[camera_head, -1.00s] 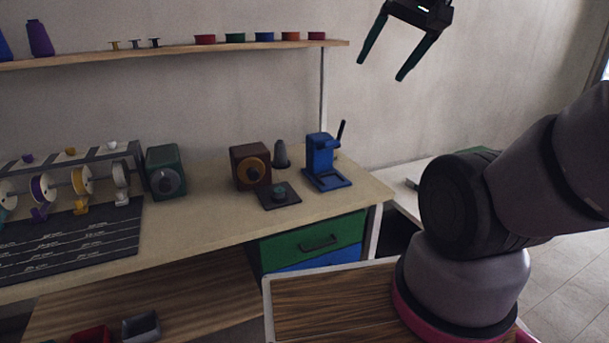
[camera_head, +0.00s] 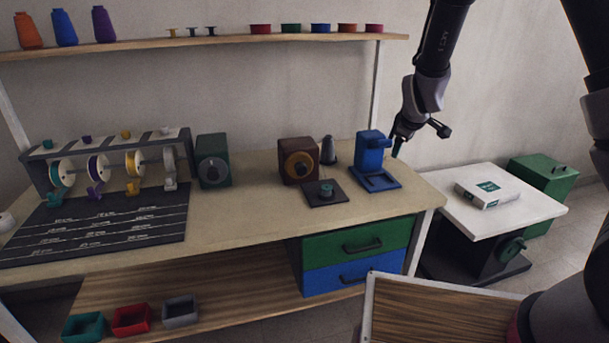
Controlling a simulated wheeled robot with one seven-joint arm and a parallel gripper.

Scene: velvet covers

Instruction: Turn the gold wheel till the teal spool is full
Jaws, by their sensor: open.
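The gold wheel (camera_head: 299,165) is a gold ring with a dark centre on the front of a brown box (camera_head: 296,147) on the workbench. A small teal spool (camera_head: 326,190) stands on a dark square plate (camera_head: 338,200) in front of the box. How much thread it holds is too small to tell. My gripper (camera_head: 398,147) is open, pointing down at the right of the bench, beside the blue press. It is right of the wheel and apart from it. Its fingers show only partly.
A blue press (camera_head: 371,158) and a grey cone (camera_head: 328,150) stand right of the brown box. A green box with a dial (camera_head: 213,160) and a thread rack (camera_head: 110,145) stand left. A white side table (camera_head: 520,205) is at right. The bench front is clear.

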